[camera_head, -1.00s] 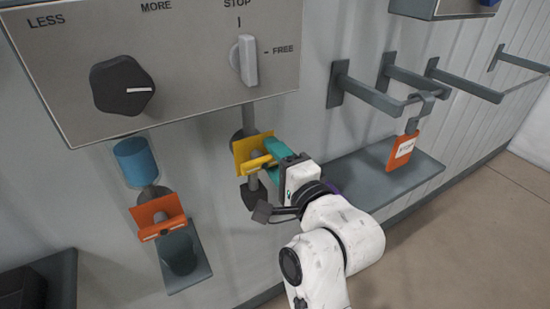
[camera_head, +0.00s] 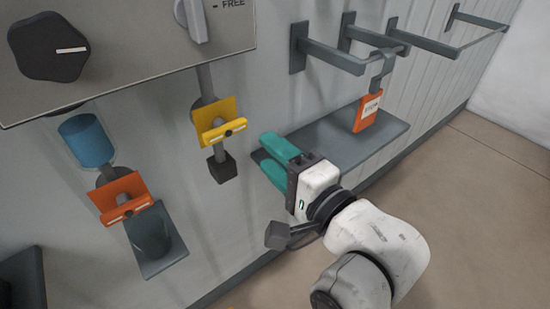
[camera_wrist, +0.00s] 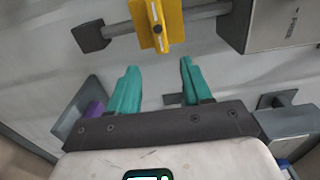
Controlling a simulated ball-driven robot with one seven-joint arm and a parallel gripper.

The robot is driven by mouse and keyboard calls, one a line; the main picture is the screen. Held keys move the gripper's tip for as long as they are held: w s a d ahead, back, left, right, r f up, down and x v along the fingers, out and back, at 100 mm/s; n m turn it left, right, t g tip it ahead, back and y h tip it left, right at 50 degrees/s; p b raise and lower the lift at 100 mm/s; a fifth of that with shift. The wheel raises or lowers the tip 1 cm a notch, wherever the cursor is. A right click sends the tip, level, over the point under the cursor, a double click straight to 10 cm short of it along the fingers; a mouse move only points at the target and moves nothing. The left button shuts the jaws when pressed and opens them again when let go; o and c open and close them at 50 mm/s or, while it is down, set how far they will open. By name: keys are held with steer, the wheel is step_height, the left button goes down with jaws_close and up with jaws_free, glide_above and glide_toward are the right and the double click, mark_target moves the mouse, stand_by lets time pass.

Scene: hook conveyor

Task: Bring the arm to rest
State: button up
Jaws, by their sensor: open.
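My gripper (camera_head: 273,161) has teal fingers, open and empty, to the right of and below the yellow clamp piece (camera_head: 216,117) on its grey rod. The two are apart. In the wrist view, the fingers (camera_wrist: 157,85) stand spread with a clear gap, and the yellow piece (camera_wrist: 160,22) is ahead of them at the top. My arm reaches up from the bottom right of the head view.
A panel (camera_head: 130,35) with a black knob hangs at the upper left. An orange piece (camera_head: 121,196) and blue cylinder (camera_head: 87,141) are at left. An orange tag (camera_head: 368,112) hangs on a hook above a grey shelf (camera_head: 345,145). Floor at right is clear.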

stand_by(0.4)
steer(key=s+d+f+n+g+h, duration=0.35)
steer(key=d+f, duration=0.45)
steer(key=f, duration=0.4)
steer(key=s+d+f+n+g+h, duration=0.3)
steer(key=s+d+f+h, duration=0.15)
steer(key=d+f, duration=0.55)
steer(key=s+d+f+n+g+h, duration=0.1)
steer(key=s+d+f+n+g, duration=0.1)
steer(key=s+f, duration=0.4)
steer(key=s+d+f+n+g+h, duration=0.1)
steer(key=s+d+f+g, duration=0.4)
steer(key=s, duration=0.8)
steer(key=shift+s+f+n, duration=0.35)
steer(key=shift+f+n, duration=0.15)
steer(key=shift+n, duration=0.25)
